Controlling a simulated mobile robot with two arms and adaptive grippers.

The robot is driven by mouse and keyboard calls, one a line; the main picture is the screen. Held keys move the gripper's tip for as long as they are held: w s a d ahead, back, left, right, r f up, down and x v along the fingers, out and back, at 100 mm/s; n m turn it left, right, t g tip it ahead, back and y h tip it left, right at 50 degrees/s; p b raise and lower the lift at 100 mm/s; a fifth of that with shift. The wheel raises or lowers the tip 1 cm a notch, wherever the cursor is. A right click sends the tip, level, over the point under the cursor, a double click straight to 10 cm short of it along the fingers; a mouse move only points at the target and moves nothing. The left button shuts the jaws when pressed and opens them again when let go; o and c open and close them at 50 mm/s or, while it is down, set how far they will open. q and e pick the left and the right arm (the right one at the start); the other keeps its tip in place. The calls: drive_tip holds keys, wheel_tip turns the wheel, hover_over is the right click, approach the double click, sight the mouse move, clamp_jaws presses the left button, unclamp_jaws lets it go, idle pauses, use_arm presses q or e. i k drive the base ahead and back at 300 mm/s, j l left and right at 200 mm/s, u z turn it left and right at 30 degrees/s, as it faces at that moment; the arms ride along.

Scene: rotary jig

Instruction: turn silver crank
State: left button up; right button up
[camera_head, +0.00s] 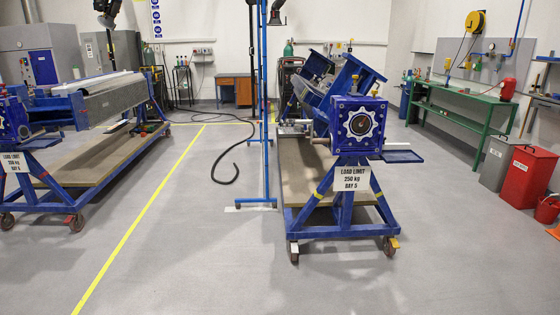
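A blue rotary jig (340,215) on casters stands a little right of the middle. A silver toothed ring (360,124), perhaps the crank, is on the front face of its blue end box (345,112). A separate crank handle cannot be made out at this distance. A white sign (352,179) reading "LOAD LIMIT 250 kg BAY 5" hangs below the box. Neither of my grippers is in view.
A second blue jig (85,110) stands at the left, beyond a yellow floor line (140,215). A blue upright frame (266,110) and a black hose (228,172) are left of the near jig. Red bin (527,176) and grey bin (496,164) stand at right. The front floor is clear.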

sight(313, 141)
drive_tip(key=i, duration=2.25)
